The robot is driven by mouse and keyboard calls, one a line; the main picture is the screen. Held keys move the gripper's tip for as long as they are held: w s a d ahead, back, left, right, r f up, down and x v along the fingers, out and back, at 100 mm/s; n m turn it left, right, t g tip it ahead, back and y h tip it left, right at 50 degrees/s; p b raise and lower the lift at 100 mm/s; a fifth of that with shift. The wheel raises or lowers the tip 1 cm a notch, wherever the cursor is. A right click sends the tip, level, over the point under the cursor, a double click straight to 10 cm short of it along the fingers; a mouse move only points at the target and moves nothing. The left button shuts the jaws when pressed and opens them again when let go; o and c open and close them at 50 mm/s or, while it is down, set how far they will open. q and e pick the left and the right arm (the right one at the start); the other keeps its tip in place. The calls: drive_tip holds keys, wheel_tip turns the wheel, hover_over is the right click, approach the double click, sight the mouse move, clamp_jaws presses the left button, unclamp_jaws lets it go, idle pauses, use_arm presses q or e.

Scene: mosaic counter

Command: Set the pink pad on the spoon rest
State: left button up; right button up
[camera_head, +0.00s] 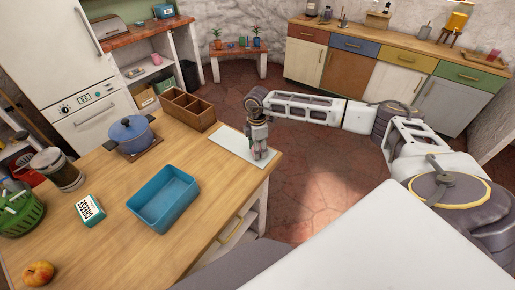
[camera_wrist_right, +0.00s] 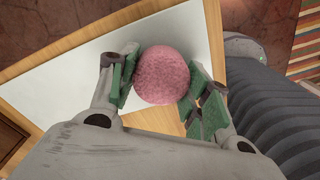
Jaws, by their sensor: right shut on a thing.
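In the head view the gripper mostly hides the pad. I cannot pick out a spoon rest with certainty. My left gripper is not in view.
On the counter (camera_head: 120,247) stand a brown divided box (camera_head: 187,109), a blue pot (camera_head: 131,134) on a trivet, a blue tray (camera_head: 162,198), a cheese box (camera_head: 90,210), an apple (camera_head: 39,274), a jar (camera_head: 57,169) and a green basket (camera_head: 20,212). The counter's right edge is close to the gripper.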

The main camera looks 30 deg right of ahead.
drive_tip(key=shift+f, duration=0.1)
drive_tip(key=o, duration=0.9)
drive_tip(key=r+b, duration=0.2)
drive_tip(key=r, duration=1)
drive_tip(key=shift+w+r, duration=0.15)
drive_tip(key=shift+w, duration=0.05)
